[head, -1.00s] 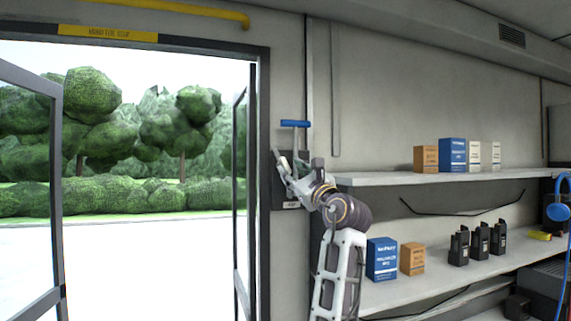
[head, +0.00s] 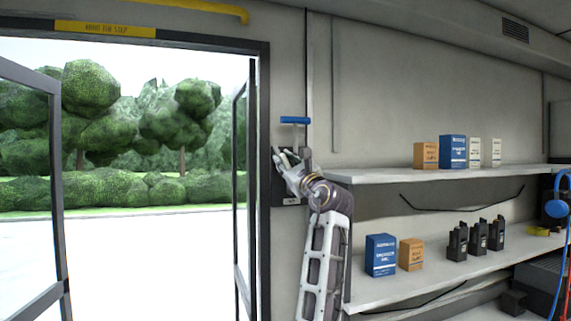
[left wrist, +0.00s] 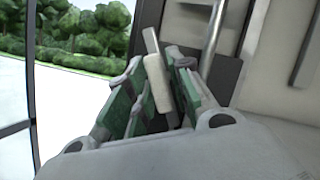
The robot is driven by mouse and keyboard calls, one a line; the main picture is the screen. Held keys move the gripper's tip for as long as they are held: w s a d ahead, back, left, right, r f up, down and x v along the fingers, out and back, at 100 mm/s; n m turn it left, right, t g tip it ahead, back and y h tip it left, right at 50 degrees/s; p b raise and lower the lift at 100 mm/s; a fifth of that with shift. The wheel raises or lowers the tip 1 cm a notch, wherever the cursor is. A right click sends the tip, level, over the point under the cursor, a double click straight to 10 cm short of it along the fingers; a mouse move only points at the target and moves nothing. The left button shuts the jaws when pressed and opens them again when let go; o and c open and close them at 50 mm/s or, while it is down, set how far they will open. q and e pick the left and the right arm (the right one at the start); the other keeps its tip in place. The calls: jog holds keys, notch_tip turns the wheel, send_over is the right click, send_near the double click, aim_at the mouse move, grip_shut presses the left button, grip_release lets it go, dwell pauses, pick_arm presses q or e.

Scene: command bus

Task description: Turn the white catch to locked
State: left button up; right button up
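My left gripper (head: 288,160) is at a dark plate (head: 278,198) on the wall post right of the doorway. In the left wrist view, the white catch (left wrist: 157,80) stands slightly tilted between the green-padded fingers of the gripper (left wrist: 154,78). The fingers are apart, one on each side; the catch is close to the right finger, and I cannot tell whether it touches. In the head view the gripper hides most of the catch. My right gripper is not in view.
A blue T-shaped handle (head: 295,120) is just above the gripper. The open glass door (head: 240,190) stands close on the left. Right are an upper shelf (head: 380,176) with boxes and a lower shelf (head: 400,287) with boxes and black radios (head: 478,236).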

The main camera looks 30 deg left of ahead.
pick_arm(q)
grip_shut()
jog(key=shift+n+g, duration=0.4)
jog(key=shift+n, duration=0.3)
jog(key=shift+r+n+g+p, duration=0.1)
jog(key=shift+n+g+p, duration=0.65)
jog(key=shift+n, duration=1.45)
jog(key=n+g, duration=0.2)
jog(key=n, duration=0.2)
jog(key=shift+p, duration=0.3)
jog(key=shift+n+g+h+p, duration=0.35)
jog(key=shift+n+h, duration=0.1)
jog(key=shift+n, duration=0.65)
jog(key=shift+n+g+h+p, duration=0.2)
jog(key=shift+n+h+p, duration=0.2)
jog(key=shift+n, duration=0.7)
